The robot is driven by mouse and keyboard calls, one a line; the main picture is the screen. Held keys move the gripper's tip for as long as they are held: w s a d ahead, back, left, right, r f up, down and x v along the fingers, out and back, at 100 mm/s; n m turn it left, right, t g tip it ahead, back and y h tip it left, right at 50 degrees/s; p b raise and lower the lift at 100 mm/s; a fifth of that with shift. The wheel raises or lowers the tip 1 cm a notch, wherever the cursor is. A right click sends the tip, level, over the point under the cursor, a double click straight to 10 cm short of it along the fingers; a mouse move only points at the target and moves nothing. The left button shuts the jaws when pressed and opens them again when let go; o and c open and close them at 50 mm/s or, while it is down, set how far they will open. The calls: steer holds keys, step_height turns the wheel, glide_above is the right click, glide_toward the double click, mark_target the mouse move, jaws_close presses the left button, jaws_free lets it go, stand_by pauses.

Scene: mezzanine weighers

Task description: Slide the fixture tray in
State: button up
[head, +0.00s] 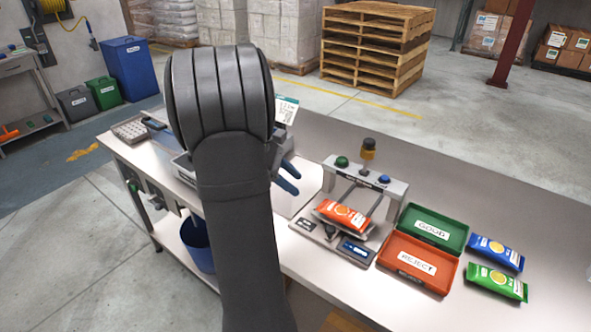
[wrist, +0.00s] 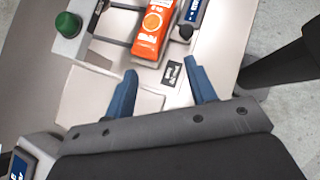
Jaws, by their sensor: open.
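The fixture tray (head: 357,231) lies at the front of the press-like station, in front of its grey bridge (head: 369,178), with an orange packet (head: 342,214) on it. Two dark rails run from the bridge towards the tray. My gripper (head: 289,177) is left of the station, partly hidden behind my arm.
A green GOOD tray (head: 408,212) and red REJECT tray (head: 391,264) sit to the right. Blue (head: 496,252) and green (head: 495,282) packets lie beyond them.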

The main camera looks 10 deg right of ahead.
steer(key=shift+h, duration=0.7)
steer(key=f, duration=0.1)
steer(key=s+a+f, duration=0.1)
steer(key=s+f, duration=0.1)
steer(key=shift+s+a+f, duration=0.2)
steer(key=shift+a+f, duration=0.05)
steer(key=shift+a, duration=0.1)
steer(key=c, duration=0.7)
steer(key=s+f+h, duration=0.1)
steer(key=s, duration=0.1)
steer(key=s+a+f+n+h, duration=0.1)
steer(key=s+f, duration=0.1)
steer(key=s+a+f+n+t+h, duration=0.1)
steer(key=f, duration=0.1)
steer(key=shift+s+a+f+h, duration=0.2)
steer(key=shift+s+h, duration=0.2)
jaws_close()
steer(key=s+a+f+n+t+h, duration=0.2)
steer(key=s+f+n+t, duration=0.2)
steer(key=s+n+t, duration=0.35)
steer(key=t, duration=0.3)
glide_toward(326, 230)
steer(key=shift+m, duration=0.25)
steer(key=x, duration=0.6)
steer(key=shift+d+f, duration=0.25)
steer(key=shift+f, duration=0.1)
steer(key=shift+w+d, duration=0.1)
steer(key=shift+d, duration=0.15)
steer(key=shift+w+d, duration=1.35)
steer(key=shift+w, duration=0.05)
